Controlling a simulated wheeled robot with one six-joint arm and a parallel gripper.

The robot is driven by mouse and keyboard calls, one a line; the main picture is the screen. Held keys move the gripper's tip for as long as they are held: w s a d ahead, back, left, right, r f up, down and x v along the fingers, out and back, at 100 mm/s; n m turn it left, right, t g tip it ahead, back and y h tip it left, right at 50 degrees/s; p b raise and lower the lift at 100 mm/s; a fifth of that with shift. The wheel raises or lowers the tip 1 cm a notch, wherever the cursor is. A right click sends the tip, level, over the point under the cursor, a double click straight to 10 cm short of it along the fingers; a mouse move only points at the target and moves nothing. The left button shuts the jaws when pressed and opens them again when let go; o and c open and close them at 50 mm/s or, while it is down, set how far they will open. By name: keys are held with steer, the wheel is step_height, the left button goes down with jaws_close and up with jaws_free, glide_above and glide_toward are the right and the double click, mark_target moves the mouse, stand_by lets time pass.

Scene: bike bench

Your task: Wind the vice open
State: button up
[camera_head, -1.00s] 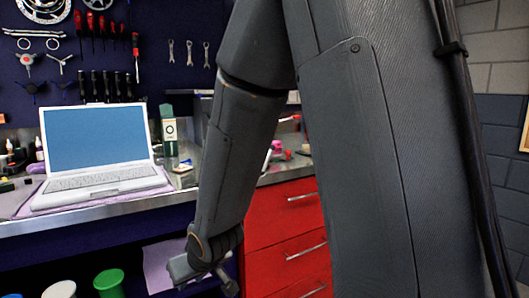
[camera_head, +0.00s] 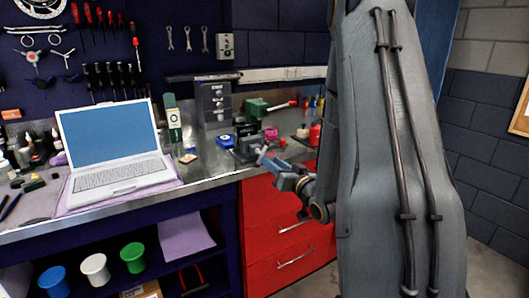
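A small dark vice-like thing (camera_head: 246,148) sits near the front edge of the steel bench, right of the blue item. It is small and partly hidden behind my gripper, so I cannot tell how far its jaws are apart or see its handle clearly. My gripper (camera_head: 266,157) is at the bench's front edge, just right of and in front of this thing, above the red drawers. I cannot tell whether it touches it, or whether its fingers are open or shut.
An open laptop (camera_head: 98,140) stands on a purple cloth at the left. Red drawers (camera_head: 267,213) are below the bench.

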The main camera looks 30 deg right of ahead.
mark_target(260, 153)
steer(key=w+p, duration=0.1)
steer(key=w, duration=0.5)
steer(key=shift+w+a, duration=0.2)
steer(key=shift+w, duration=0.1)
jaws_close()
